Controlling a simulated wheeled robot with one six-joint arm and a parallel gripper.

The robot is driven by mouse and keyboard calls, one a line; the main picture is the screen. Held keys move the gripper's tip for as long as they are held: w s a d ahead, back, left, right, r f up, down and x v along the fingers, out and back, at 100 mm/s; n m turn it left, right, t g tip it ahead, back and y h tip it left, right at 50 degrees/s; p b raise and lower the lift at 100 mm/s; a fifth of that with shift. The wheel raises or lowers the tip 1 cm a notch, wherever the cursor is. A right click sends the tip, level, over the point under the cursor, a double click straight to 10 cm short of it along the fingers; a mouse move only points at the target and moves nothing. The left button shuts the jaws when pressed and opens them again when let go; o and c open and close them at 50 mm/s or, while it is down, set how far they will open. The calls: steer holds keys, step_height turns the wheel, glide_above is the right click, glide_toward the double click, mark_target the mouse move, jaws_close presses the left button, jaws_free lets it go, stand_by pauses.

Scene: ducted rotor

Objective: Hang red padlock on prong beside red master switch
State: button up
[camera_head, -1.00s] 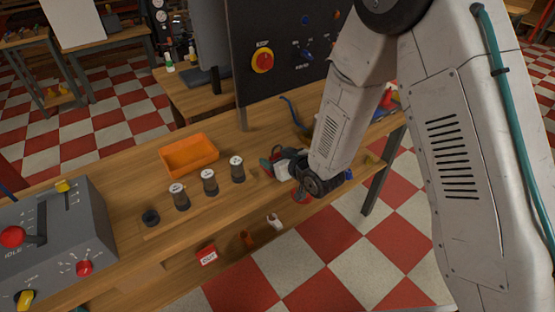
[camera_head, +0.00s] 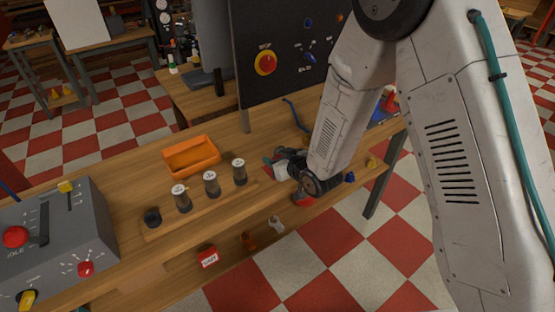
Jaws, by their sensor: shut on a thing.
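The red master switch (camera_head: 265,63) is a red knob on a yellow plate on the upright black panel (camera_head: 290,82) behind the bench. I cannot make out a prong beside it. My gripper (camera_head: 272,163) is low over the right part of the wooden bench, below and slightly right of the switch and apart from the panel. It is seen from behind and is small. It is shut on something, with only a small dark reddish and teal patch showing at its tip. This may be the red padlock, but its body and shackle cannot be made out.
An orange tray (camera_head: 191,156) and several grey-capped cylinders (camera_head: 211,184) stand left of my gripper. A grey control box (camera_head: 50,235) is at far left. A blue curved handle (camera_head: 296,115) rises near the panel. A red box (camera_head: 207,256) sits on the lower shelf.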

steer(key=shift+r, duration=0.45)
steer(key=shift+s+d+r, duration=0.1)
steer(key=shift+d+r, duration=0.15)
steer(key=shift+r, duration=0.4)
steer(key=shift+d+r, duration=0.25)
steer(key=shift+r, duration=0.35)
steer(key=s+d+r, duration=0.1)
steer(key=s+d, duration=0.2)
steer(key=d, duration=1.1)
steer(key=shift+d+r, duration=0.15)
steer(key=shift+d, duration=0.2)
